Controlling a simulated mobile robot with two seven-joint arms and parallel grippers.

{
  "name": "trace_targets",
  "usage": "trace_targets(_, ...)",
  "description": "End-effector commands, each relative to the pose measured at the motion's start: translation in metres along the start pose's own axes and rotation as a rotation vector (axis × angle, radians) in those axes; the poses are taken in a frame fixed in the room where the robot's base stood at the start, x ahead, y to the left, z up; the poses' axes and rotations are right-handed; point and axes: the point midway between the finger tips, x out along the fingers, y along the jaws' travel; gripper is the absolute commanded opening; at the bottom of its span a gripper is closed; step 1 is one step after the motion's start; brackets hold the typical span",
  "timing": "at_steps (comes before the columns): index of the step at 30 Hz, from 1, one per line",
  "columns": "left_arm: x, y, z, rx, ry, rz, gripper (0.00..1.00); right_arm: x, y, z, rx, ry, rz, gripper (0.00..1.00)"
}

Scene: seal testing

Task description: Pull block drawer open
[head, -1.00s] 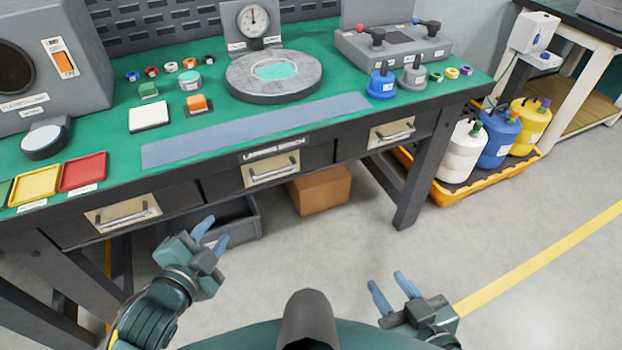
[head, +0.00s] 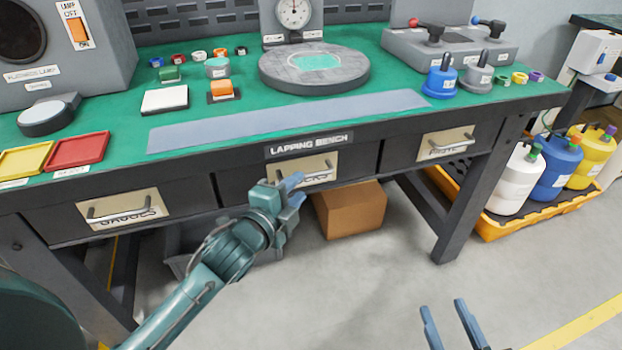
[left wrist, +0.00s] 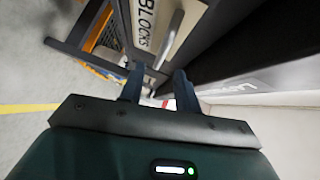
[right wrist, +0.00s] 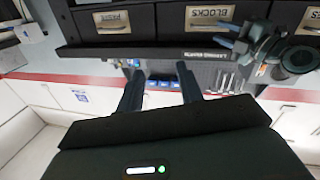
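The block drawer is the middle one under the bench, shut, with a cream plate (head: 315,163) and a metal bar handle (head: 320,176). Its "BLOCKS" label (left wrist: 145,25) and handle (left wrist: 171,38) show in the left wrist view. My left gripper (head: 294,190) is open, just in front of and slightly below the handle. In the left wrist view its fingers (left wrist: 160,88) are apart, with the handle's near end just beyond the fingertips; I see no grasp. My right gripper (head: 448,318) is open and empty, low over the floor, away from the bench.
Shut drawers flank it: the left one (head: 124,208) and the right one (head: 445,144). A cardboard box (head: 348,212) and grey bin (head: 180,255) stand beneath. A yellow tray (head: 488,224) with bottles is right of the bench leg (head: 470,205). Open floor lies in front.

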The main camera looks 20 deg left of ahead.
Motion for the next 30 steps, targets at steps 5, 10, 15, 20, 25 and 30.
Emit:
trace_targets(5, 0.036, 0.002, 0.000, -0.001, 0.000, -0.001, 0.32, 0.001, -0.004, 0.002, -0.021, 0.062, -0.007, 0.36)
trace_targets(10, 0.057, 0.002, 0.000, -0.002, 0.000, 0.000, 0.32, 0.001, -0.007, 0.000, -0.033, 0.106, -0.013, 0.36)
trace_targets(15, 0.064, 0.001, 0.000, -0.002, 0.000, 0.001, 0.32, 0.000, -0.008, -0.001, -0.039, 0.124, -0.016, 0.36)
trace_targets(20, 0.065, 0.001, 0.000, -0.002, 0.000, 0.002, 0.32, 0.000, -0.008, -0.002, -0.039, 0.126, -0.017, 0.36)
trace_targets(25, 0.065, 0.001, 0.000, -0.002, 0.000, 0.002, 0.26, 0.000, -0.008, -0.002, -0.038, 0.126, -0.017, 0.36)
trace_targets(30, 0.065, 0.001, 0.000, -0.002, 0.000, 0.002, 0.12, 0.000, -0.008, -0.002, -0.038, 0.125, -0.017, 0.36)
